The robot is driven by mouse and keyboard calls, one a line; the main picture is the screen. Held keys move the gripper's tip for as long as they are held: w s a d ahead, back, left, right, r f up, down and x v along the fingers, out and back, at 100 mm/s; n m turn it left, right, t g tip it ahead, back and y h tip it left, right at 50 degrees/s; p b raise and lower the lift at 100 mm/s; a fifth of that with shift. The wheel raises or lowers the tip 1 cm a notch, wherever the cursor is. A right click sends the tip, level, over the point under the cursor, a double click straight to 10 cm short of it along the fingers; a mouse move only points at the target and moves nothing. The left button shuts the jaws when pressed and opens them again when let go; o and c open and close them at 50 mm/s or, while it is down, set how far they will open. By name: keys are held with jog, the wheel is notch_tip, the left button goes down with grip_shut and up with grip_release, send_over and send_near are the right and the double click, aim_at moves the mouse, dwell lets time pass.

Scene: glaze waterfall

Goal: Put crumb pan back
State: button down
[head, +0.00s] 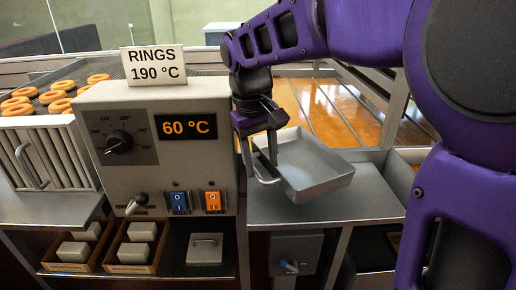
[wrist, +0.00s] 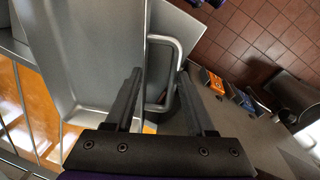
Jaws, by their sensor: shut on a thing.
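The crumb pan (head: 322,166) is a shallow grey metal tray with a wire handle (head: 264,180) on its near left side. It is tilted, over the grey counter (head: 300,208) right of the control box; I cannot tell whether it touches the counter. My gripper (head: 262,160) is shut on the handle. In the wrist view the pan (wrist: 95,60) fills the upper left, and its handle (wrist: 178,52) passes by my gripper's fingers (wrist: 162,90). The exact contact is partly hidden by the fingers.
The control box (head: 160,150) reads 60 °C, beneath a sign (head: 153,65) reading RINGS 190 °C. Orange liquid (head: 330,110) lies behind the pan. Rings (head: 50,95) rest on a rack at left. Below are wooden boxes (head: 133,248) of pale blocks and a grey handled lid (head: 205,249).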

jog(key=shift+f, duration=0.45)
jog(key=shift+c, duration=1.2)
grip_release()
notch_tip(320, 180, up, 13)
jog(key=a+p, duration=0.1)
jog(key=p, duration=0.2)
jog(key=shift+s+a, duration=0.2)
jog(key=shift+s, duration=0.2)
